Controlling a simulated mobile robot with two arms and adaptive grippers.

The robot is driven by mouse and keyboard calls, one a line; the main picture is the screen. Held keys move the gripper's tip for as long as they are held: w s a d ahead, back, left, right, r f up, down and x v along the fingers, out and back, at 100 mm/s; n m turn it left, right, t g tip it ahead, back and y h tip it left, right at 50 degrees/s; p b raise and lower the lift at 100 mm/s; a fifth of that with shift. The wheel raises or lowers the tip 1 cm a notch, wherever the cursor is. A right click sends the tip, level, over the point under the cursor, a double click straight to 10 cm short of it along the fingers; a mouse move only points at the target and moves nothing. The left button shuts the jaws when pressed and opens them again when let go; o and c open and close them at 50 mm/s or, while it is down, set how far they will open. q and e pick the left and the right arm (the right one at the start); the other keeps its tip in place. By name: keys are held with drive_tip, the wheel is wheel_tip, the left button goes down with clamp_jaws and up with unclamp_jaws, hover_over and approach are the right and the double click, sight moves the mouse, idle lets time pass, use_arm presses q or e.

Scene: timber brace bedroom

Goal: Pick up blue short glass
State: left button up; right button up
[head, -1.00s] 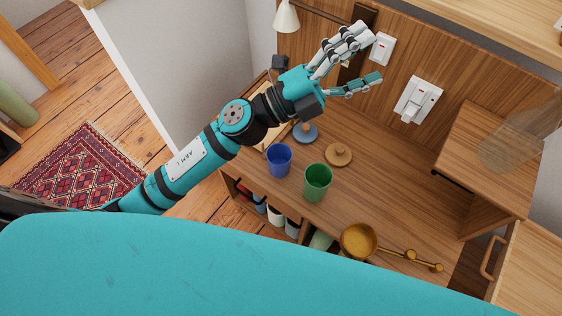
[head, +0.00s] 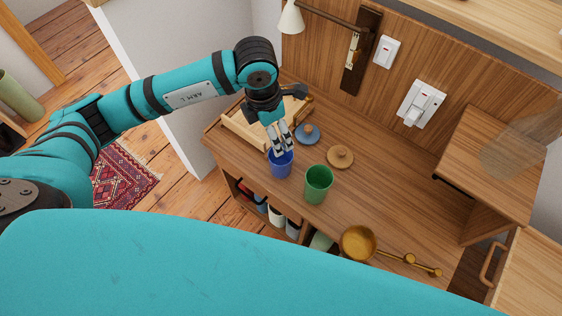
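The blue short glass (head: 280,169) stands upright on the wooden desk, near its front left edge. My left gripper (head: 281,149) points down at it from above, with its fingertips at the glass's far rim. The fingers look fairly close together and partly overlap the rim. I cannot tell whether they are inside the glass, around its wall or just above it, or whether they grip it. My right gripper is not in view.
A green glass (head: 318,183) stands just right of the blue one. Behind are a blue lid (head: 307,134), a tan wooden lid (head: 340,157) and a wooden tray (head: 238,135). A brass pan (head: 358,242) lies at front right. A lamp (head: 291,18) hangs above.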

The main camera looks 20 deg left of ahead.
use_arm(q)
approach(281, 157)
drive_tip(key=s, duration=0.3)
drive_tip(key=shift+w+d+f+p, duration=0.2)
drive_tip(key=shift+d+f+p, duration=0.1)
drive_tip(key=shift+f, duration=0.5)
drive_tip(key=shift+w+d+f+p, duration=0.15)
drive_tip(key=shift+d+f, duration=0.1)
drive_tip(key=shift+f, duration=0.5)
drive_tip(key=shift+w+d+f+p, duration=0.2)
drive_tip(key=shift+d+f+p, duration=0.1)
drive_tip(key=shift+f, duration=0.5)
drive_tip(key=c, duration=1.1)
